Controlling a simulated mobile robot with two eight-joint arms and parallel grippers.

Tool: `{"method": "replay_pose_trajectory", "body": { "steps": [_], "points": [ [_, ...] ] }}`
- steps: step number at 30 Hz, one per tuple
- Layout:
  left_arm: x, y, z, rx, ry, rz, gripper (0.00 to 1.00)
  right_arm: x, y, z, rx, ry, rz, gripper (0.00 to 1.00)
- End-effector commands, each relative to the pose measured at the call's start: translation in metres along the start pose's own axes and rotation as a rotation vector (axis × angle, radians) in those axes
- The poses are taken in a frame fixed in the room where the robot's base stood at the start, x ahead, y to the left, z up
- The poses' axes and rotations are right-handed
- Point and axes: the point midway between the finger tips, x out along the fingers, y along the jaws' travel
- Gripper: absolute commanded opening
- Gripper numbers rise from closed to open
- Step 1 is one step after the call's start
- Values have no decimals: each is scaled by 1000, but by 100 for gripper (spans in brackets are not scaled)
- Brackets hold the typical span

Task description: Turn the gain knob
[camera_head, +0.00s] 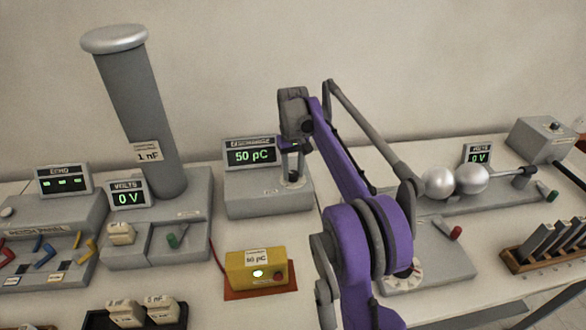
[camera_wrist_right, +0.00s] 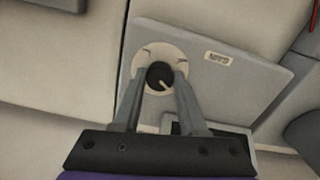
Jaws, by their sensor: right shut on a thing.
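The gain knob (camera_wrist_right: 159,75) is a dark round knob with a pale pointer line, set on a light round dial plate on a grey instrument. In the right wrist view the fingers of my right gripper (camera_wrist_right: 161,77) stand on both sides of the knob and are shut on it. In the head view my right gripper (camera_head: 291,165) reaches down onto the right part of the grey instrument (camera_head: 250,203), mostly hiding the knob. The instrument's display (camera_head: 251,154) reads 50 pC. My left gripper is not in view.
A yellow box (camera_head: 257,272) labelled 50 pC sits in front of the instrument. A tall grey cylinder (camera_head: 135,110) labelled 1 nF stands to the left. Two metal spheres (camera_head: 455,181) and a rack of dark plates (camera_head: 545,246) are to the right.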

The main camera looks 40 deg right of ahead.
Motion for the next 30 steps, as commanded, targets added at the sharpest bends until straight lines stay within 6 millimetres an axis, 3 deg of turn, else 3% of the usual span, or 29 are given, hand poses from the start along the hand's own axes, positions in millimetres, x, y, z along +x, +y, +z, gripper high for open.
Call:
{"method": "replay_pose_trajectory", "body": {
  "steps": [9,24,25,30],
  "points": [
    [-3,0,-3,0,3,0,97,0,0,0,-105,1,0,0],
    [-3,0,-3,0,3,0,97,0,0,0,-120,1,0,0],
    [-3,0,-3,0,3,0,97,0,0,0,-120,1,0,45],
    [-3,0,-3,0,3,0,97,0,0,0,-120,0,0,72]
  ]
}}
